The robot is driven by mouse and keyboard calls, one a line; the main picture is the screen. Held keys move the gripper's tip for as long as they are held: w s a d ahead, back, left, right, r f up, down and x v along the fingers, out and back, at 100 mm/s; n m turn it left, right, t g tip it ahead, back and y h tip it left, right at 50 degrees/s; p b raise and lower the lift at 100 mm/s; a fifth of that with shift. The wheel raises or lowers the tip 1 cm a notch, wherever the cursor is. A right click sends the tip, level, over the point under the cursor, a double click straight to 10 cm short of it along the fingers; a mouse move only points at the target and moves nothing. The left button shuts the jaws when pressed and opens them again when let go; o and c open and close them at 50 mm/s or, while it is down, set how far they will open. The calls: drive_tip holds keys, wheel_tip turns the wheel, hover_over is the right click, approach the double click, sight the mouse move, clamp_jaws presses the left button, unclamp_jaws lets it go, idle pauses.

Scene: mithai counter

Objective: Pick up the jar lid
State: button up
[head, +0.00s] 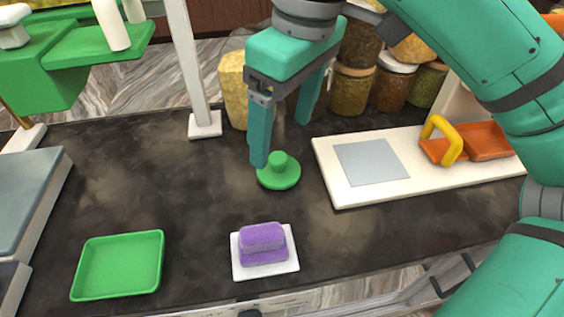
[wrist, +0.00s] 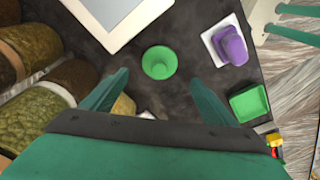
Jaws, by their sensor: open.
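The jar lid is a round green disc with a raised knob (head: 279,173). It lies flat, knob up, on the dark countertop in the middle of the head view. In the wrist view the lid (wrist: 159,62) shows ahead of and between the fingers. My gripper (head: 283,140) is open and empty, pointing down just above and behind the lid. In the wrist view its two fingers (wrist: 158,88) are spread wide on either side, apart from the lid. Nothing of the lid's top is hidden except a small part near the finger in the head view.
A white board (head: 335,190) with a grey sheet and a yellow-handled orange tool is right of the lid. Filled jars (head: 352,92) stand behind. A white dish (head: 282,268) with purple blocks and a green tray (head: 118,264) are in front. A white post (head: 190,60) stands back left.

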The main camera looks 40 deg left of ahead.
sight(280, 158)
drive_tip(key=shift+s+a+f, duration=0.1)
drive_tip(key=shift+s+f, duration=0.05)
drive_tip(key=shift+f, duration=0.75)
drive_tip(key=shift+w+a+f, duration=0.1)
drive_tip(key=shift+a+f, duration=0.1)
drive_tip(key=shift+f, duration=1.2)
drive_tip(key=shift+w+a+f, duration=0.1)
drive_tip(key=shift+a+f, duration=0.05)
drive_tip(key=shift+f, duration=1.2)
drive_tip(key=c, duration=1.1)
